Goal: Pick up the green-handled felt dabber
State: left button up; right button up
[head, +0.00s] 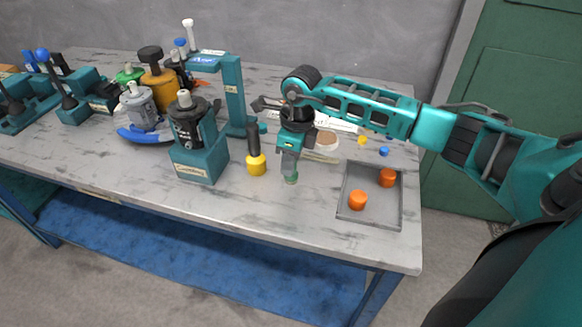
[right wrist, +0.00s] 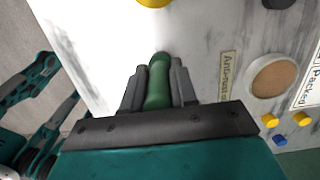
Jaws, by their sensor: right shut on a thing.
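The green-handled felt dabber shows in the right wrist view as a green handle (right wrist: 157,82) between the two grey fingers. In the head view only a small green part of it (head: 291,179) shows below the fingertips; the rest is hidden by the gripper. My right gripper (head: 290,168) points down over the front middle of the workbench and is shut on the dabber. It also shows in the right wrist view (right wrist: 158,85). I cannot tell whether the dabber touches the bench top.
A yellow-based tool with a black handle (head: 256,164) stands just left of the gripper. A grey tray (head: 370,218) with two orange caps lies to the right. A teal stand with a motor (head: 202,160) is further left. The bench's front edge is close.

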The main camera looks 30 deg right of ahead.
grip_shut()
jog(key=shift+r, duration=0.1)
